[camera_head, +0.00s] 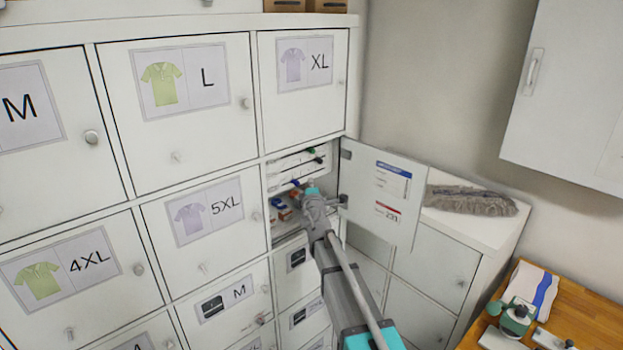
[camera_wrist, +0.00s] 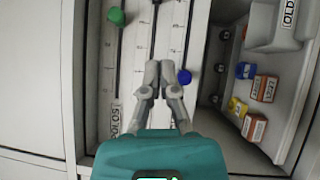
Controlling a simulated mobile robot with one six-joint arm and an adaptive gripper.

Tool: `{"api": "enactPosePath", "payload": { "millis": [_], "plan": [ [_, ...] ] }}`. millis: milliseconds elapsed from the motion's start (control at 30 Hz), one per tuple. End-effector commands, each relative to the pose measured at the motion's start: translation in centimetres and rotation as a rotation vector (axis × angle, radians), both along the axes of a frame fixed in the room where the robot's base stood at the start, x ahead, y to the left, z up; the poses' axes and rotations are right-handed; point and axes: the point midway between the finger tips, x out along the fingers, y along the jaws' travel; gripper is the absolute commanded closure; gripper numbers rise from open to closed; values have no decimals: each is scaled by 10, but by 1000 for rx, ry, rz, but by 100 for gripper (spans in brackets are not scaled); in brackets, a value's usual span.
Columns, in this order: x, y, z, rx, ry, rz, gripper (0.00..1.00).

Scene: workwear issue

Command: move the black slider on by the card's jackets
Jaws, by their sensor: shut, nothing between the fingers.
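Inside the open locker compartment, a panel has several rails with printed scales. In the wrist view the rails run up the picture: a green slider (camera_wrist: 116,16) is at the upper left and a blue slider (camera_wrist: 185,76) is right of my gripper. The black slider (camera_wrist: 157,2) shows only as a dark piece at the top edge; in the head view it is a small dark knob (camera_head: 311,150) by the green one.
The open door (camera_head: 361,198) stands right of my arm. In the wrist view, small boxes (camera_wrist: 264,89) and a grey bin (camera_wrist: 270,28) lie beside the panel. Closed lockers surround the compartment. A grey duster (camera_head: 470,200) lies on the low cabinet; a wooden table (camera_head: 585,315) is at lower right.

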Motion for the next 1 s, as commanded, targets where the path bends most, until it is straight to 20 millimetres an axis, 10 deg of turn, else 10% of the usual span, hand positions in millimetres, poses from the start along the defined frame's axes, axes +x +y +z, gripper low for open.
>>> {"api": "enactPosePath", "payload": {
  "millis": [300, 1000],
  "plan": [
    [-33, -4, -4, 0, 0, -1, 100],
    [-39, -24, -6, 60, -4, -52, 100]
  ]
}}
